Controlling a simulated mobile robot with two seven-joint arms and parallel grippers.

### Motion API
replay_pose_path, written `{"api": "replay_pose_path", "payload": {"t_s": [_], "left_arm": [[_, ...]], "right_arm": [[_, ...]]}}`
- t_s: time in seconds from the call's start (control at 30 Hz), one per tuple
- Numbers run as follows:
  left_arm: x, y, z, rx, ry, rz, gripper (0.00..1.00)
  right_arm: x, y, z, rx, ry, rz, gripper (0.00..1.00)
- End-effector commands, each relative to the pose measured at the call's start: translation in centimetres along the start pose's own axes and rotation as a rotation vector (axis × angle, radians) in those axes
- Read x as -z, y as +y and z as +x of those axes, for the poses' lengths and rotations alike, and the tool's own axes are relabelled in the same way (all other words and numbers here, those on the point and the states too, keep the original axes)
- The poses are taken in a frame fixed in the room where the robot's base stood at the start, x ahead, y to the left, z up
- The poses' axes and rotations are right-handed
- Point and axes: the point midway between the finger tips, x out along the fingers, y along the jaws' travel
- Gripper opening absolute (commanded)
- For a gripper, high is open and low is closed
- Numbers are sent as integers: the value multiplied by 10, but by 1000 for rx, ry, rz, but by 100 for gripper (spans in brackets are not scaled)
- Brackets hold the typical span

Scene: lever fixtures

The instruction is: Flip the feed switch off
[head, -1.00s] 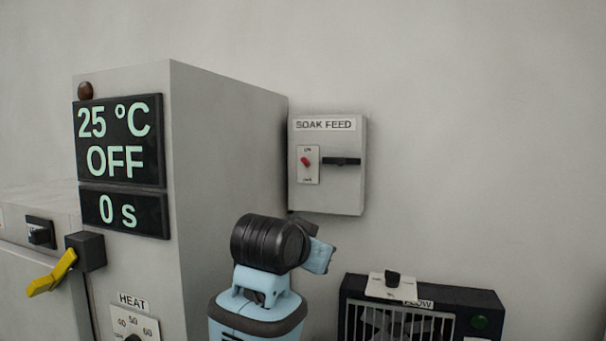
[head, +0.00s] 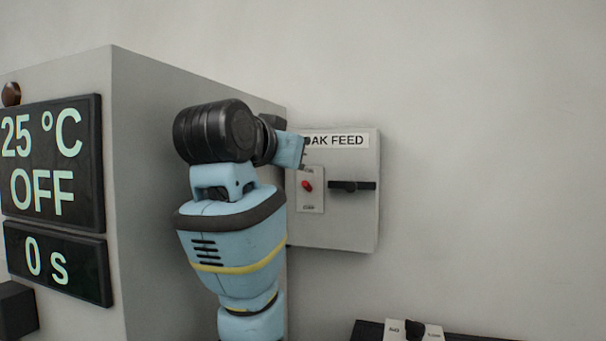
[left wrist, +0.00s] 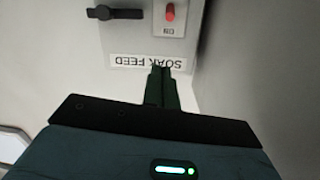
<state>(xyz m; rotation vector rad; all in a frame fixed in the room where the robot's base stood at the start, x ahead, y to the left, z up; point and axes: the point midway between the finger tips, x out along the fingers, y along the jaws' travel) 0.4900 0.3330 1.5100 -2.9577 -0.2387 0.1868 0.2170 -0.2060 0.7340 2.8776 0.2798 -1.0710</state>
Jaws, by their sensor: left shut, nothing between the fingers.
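The SOAK FEED box (head: 362,218) is a light grey panel on the wall. Its small red toggle switch (head: 307,186) sits on a pale plate (head: 311,206) at the box's left; a black horizontal handle (head: 352,186) is to its right. In the left wrist view the box is upside down, with the red switch (left wrist: 170,13) at the top edge beside its ON marking. My left gripper (head: 302,153) is just above the switch plate, covering the label's start. Its fingertips (left wrist: 161,70) are shut and empty, near the label edge. My right gripper is out of view.
A tall grey cabinet (head: 190,85) with a display (head: 52,160) reading 25 °C, OFF stands left of the box, close to my left arm. A black unit (head: 370,331) with a small switch is at the bottom right. The wall right of the box is clear.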

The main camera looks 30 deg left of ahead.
Motion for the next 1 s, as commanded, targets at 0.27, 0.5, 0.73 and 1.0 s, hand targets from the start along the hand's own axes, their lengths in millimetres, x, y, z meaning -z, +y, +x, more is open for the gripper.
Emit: {"api": "replay_pose_path", "payload": {"t_s": [0.27, 0.5, 0.73, 1.0], "left_arm": [[2, -1, -1, 0, 3, -1, 0], [2, -1, -1, 0, 3, -1, 0], [2, 0, 13, -1, 0, -1, 0], [1, 0, 58, -1, -1, -1, 0]], "right_arm": [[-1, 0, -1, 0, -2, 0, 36], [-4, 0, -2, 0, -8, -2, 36], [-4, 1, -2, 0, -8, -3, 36], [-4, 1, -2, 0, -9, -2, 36]]}}
